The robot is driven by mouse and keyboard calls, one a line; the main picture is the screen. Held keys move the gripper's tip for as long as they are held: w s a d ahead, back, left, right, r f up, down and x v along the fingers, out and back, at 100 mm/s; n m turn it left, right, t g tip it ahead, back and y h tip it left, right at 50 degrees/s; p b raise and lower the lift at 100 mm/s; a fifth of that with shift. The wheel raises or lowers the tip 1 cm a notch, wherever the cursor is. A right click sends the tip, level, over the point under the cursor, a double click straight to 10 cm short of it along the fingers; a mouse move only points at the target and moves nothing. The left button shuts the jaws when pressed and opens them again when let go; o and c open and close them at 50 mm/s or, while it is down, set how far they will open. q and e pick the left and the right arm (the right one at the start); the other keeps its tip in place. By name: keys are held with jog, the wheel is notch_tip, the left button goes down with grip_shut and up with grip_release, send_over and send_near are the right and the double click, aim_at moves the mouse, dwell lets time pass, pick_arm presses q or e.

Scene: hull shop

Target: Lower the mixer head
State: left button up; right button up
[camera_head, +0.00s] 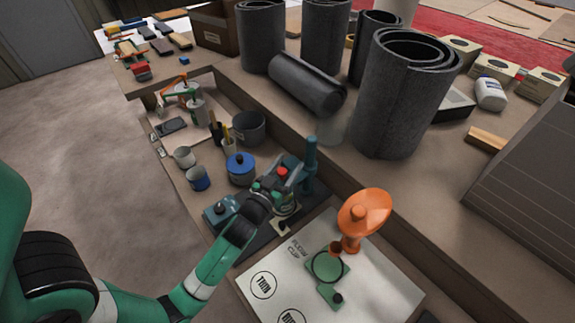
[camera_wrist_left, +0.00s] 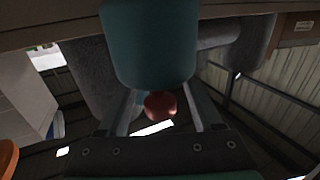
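The mixer is a dark blue machine on the bench in the head view, partly hidden behind my left gripper. Its blue-grey head (camera_head: 287,166) carries a red knob (camera_head: 282,172). An upright blue cylinder (camera_head: 310,160) stands just right of the head. My left gripper (camera_head: 277,183) is at the head, close to the red knob. In the left wrist view the blue-green head (camera_wrist_left: 150,45) fills the upper middle. The red knob (camera_wrist_left: 160,105) shows between the two spread fingers, with gaps on both sides. My right gripper is not in view.
A blue lidded pot (camera_head: 240,168), mugs (camera_head: 197,178) and a grey pot (camera_head: 249,127) stand left of and behind the mixer. A white board (camera_head: 385,292) with an orange funnel-like thing (camera_head: 364,215) lies to the right. Dark rolls (camera_head: 405,95) stand on the raised bench behind.

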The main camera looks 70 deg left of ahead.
pick_arm(q)
jog(key=shift+r, duration=0.1)
jog(key=shift+s+d, duration=0.3)
jog(key=shift+s, duration=0.05)
jog(key=v, duration=1)
jog(key=shift+s+d+b, duration=0.25)
jog(key=shift+s+b, duration=0.05)
jog(key=shift+b, duration=0.15)
